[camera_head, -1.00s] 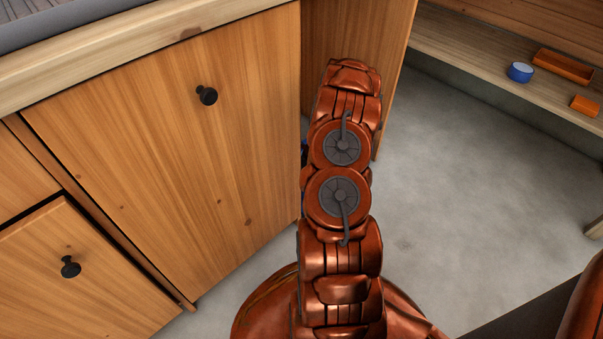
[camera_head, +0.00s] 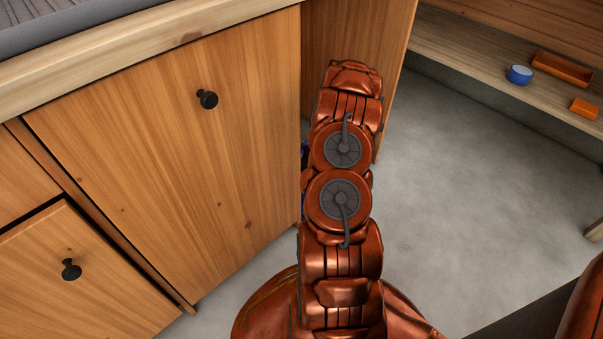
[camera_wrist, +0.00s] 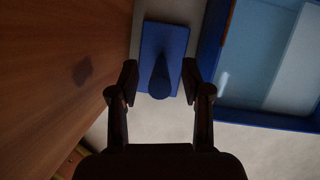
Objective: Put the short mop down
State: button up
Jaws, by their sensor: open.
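The short mop (camera_wrist: 163,38) is blue, with a flat rectangular head on the pale floor and a handle pointing up toward the wrist camera. My gripper (camera_wrist: 160,82) is open, one finger on each side of the handle, with a gap showing on both sides. The mop appears to stand upright on its head. In the head view my arm hides the gripper, and only a small blue sliver shows beside the arm; I cannot tell what it belongs to.
A blue-rimmed container (camera_wrist: 262,119) lies close on the right in the wrist view. A wooden panel (camera_wrist: 60,60) stands close on the left. In the head view, a cabinet (camera_head: 160,150) is left of my arm. Grey floor (camera_head: 470,190) is clear.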

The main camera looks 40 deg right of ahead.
jog(key=p+v, duration=0.4)
jog(key=v, duration=0.7)
jog(key=shift+r, duration=0.25)
